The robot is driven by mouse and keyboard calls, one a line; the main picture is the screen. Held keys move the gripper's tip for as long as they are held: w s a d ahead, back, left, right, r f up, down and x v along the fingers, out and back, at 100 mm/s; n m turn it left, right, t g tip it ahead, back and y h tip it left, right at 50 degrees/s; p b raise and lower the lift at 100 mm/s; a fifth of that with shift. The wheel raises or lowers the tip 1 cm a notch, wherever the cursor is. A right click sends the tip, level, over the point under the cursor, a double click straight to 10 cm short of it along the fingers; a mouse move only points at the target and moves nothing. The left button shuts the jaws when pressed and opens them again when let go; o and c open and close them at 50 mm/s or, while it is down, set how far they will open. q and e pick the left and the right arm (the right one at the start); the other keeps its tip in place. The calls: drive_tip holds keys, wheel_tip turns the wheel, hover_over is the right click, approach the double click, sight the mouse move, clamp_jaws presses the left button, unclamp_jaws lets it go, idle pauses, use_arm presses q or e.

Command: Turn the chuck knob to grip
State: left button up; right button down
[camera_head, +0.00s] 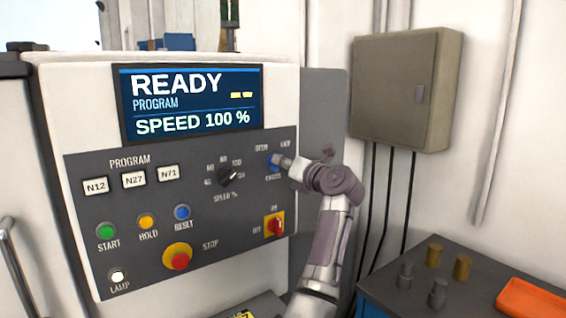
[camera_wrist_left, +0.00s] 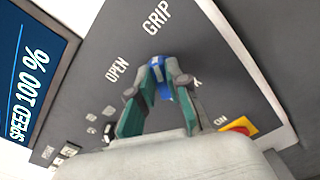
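The blue chuck knob (camera_head: 273,162) is at the upper right of the grey control panel, below the OPEN and GRIP labels. It also shows in the left wrist view (camera_wrist_left: 160,77), with a white mark at its upper end. The mark faces the side of the OPEN and GRIP lettering; its exact setting is partly hidden. My left gripper (camera_head: 281,162) is at the knob, and in the left wrist view its green-padded fingers (camera_wrist_left: 160,82) close in on both sides of it and appear to touch it. My right gripper is in neither view.
The speed dial (camera_head: 228,177) is left of the knob, and the red and yellow switch (camera_head: 275,224) is below it. A red stop button (camera_head: 178,260) sits lower left. The display (camera_head: 190,102) reads READY. A dark table (camera_head: 410,270) stands at the lower right.

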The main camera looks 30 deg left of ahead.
use_arm(q)
drive_tip(key=o, duration=0.4)
drive_tip(key=v, duration=0.7)
drive_tip(key=shift+s+d, duration=0.1)
drive_tip(key=shift+d, duration=0.2)
